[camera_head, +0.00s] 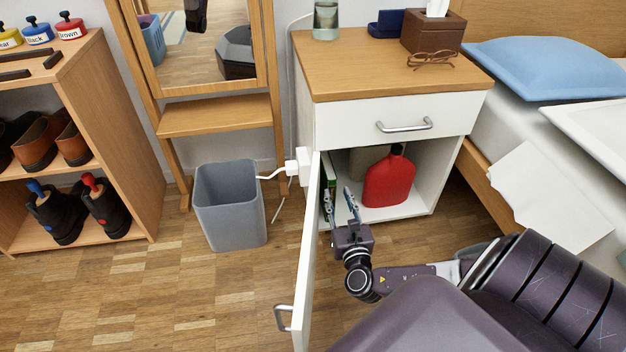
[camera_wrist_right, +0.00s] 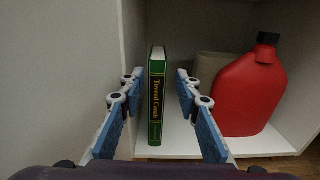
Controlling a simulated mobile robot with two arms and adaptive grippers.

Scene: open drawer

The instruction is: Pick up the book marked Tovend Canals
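The green book marked Tovend Canals (camera_wrist_right: 157,98) stands upright inside the nightstand's lower compartment, spine facing out. In the head view only a green strip of the book (camera_head: 328,178) shows by the left inner wall. My right gripper (camera_wrist_right: 156,105) is open, with one blue finger on each side of the book in the wrist view. I cannot tell how deep the fingers reach along it. In the head view my right gripper (camera_head: 340,207) is at the opening of the compartment. My left gripper is not in view.
A red jug (camera_head: 388,180) stands right of the book, with a beige object (camera_wrist_right: 212,68) behind it. The nightstand's white door (camera_head: 308,250) is swung open on the left. A grey bin (camera_head: 230,205) stands left of it. The bed is at right.

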